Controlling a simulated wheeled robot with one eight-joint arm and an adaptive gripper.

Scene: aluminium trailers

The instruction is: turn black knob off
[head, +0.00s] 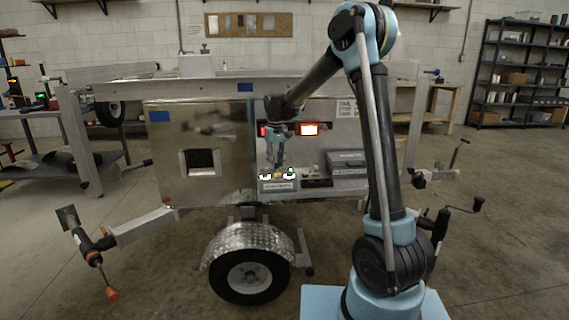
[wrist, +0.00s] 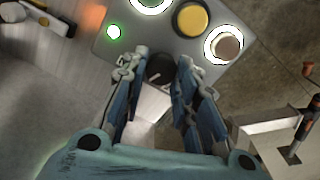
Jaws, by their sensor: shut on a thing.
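The black knob (wrist: 160,70) shows in the wrist view, round with a pale pointer line, at the near edge of a grey control box (wrist: 120,38). My gripper (wrist: 162,78) has one finger on each side of the knob and is shut on it, pointing down at the box. In the head view my gripper (head: 277,165) is over the control box (head: 278,186), which sits on the trailer's shelf. The knob is hidden or too small to make out there.
The box also carries a yellow button (wrist: 191,19), a white-ringed brownish button (wrist: 227,45) and a lit green lamp (wrist: 114,32). A grey case (head: 347,160) lies to the right. A metal panel (head: 170,165) stands left.

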